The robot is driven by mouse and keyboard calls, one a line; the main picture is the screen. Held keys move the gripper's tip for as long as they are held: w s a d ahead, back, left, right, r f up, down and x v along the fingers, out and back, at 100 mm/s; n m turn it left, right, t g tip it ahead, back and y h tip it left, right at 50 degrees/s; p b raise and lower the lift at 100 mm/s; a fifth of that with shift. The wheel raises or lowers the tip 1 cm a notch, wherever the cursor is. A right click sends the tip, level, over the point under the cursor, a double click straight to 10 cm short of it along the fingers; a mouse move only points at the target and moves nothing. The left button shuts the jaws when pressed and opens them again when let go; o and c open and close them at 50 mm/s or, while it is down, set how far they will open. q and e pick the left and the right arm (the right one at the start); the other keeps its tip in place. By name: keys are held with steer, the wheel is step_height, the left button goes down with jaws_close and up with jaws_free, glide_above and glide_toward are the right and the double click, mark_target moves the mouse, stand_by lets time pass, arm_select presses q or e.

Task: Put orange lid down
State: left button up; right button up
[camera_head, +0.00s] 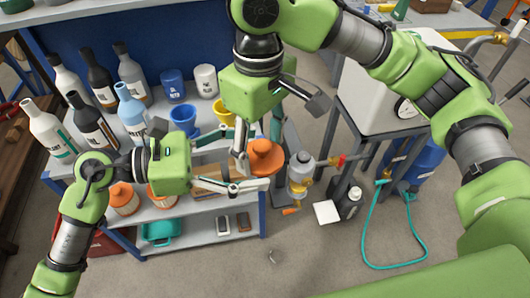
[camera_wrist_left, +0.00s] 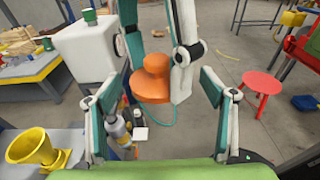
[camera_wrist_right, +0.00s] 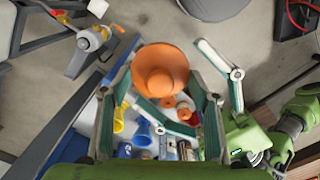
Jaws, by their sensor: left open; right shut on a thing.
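The orange lid (camera_head: 266,158) is a round disc with a raised knob, held in the air at the right front of the shelf unit. My right gripper (camera_head: 243,165) comes down from above and is shut on the lid. In the right wrist view the lid (camera_wrist_right: 160,72) sits between the fingertips. My left gripper (camera_head: 236,168) is open, its fingers pointing right toward the lid. In the left wrist view the lid (camera_wrist_left: 151,80) hangs ahead, between and beyond the open left fingers, apparently apart from them. Part of the lid is hidden by the right fingers.
The shelf unit (camera_head: 208,246) holds several bottles, a blue funnel (camera_head: 184,116), a yellow funnel (camera_head: 224,112) and orange-topped containers (camera_head: 123,199) lower down. A brass valve assembly (camera_head: 301,172) stands just right of the lid. Open floor (camera_head: 330,250) lies in front. A teal hose (camera_head: 395,267) lies on it.

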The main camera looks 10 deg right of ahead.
mark_target(258, 157)
arm_select(q)
steer(key=shift+d+f, duration=0.15)
steer(key=shift+d, duration=0.6)
steer(key=shift+d+f, duration=0.1)
steer(key=shift+d, duration=0.65)
steer(key=c, duration=1.1)
steer(key=o, duration=1.1)
steer(key=shift+a, duration=0.1)
